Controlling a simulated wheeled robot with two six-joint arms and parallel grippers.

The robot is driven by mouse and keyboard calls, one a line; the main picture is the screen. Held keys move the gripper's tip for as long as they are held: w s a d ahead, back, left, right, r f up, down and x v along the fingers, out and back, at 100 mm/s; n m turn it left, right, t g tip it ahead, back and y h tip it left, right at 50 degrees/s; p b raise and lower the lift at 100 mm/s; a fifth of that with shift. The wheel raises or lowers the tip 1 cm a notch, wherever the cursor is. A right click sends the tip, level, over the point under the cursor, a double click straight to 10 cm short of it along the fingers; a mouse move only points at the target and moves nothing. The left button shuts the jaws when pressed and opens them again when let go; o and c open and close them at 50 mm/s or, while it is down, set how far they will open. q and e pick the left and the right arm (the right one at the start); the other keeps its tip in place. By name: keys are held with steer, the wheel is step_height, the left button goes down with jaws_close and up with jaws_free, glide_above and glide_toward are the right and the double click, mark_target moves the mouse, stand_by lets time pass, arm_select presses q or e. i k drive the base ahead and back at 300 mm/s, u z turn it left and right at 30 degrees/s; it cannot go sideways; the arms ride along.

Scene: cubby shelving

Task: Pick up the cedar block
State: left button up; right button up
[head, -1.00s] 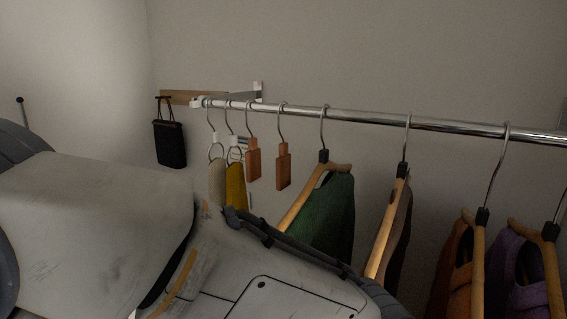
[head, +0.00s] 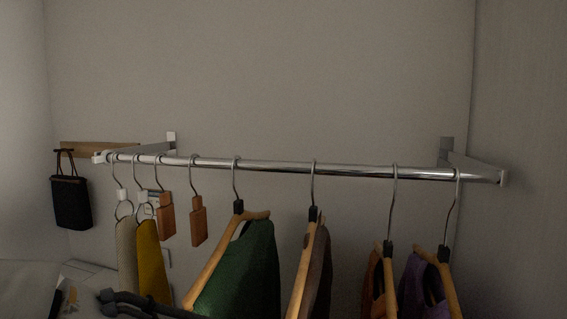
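Two cedar blocks hang by metal hooks from the chrome rail in the head view. One cedar block (head: 167,219) hangs on the left, in front of a white bracket-like part. The other cedar block (head: 198,220) hangs just to its right, before the green garment. Both are small, flat and reddish-brown. Part of my own arm shows at the lower left, below the blocks. Neither gripper's fingers can be seen.
The chrome rail (head: 350,170) runs across between wall brackets. Beige (head: 126,250) and yellow (head: 151,260) scarves hang left of the blocks. A green garment (head: 245,270) and several others hang right. A black bag (head: 71,203) hangs from a wooden wall strip (head: 100,149).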

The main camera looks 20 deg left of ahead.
mark_target(197, 217)
steer(key=k, duration=0.5)
steer(key=u, duration=1.3)
steer(key=i, duration=0.6)
steer(key=z, duration=0.15)
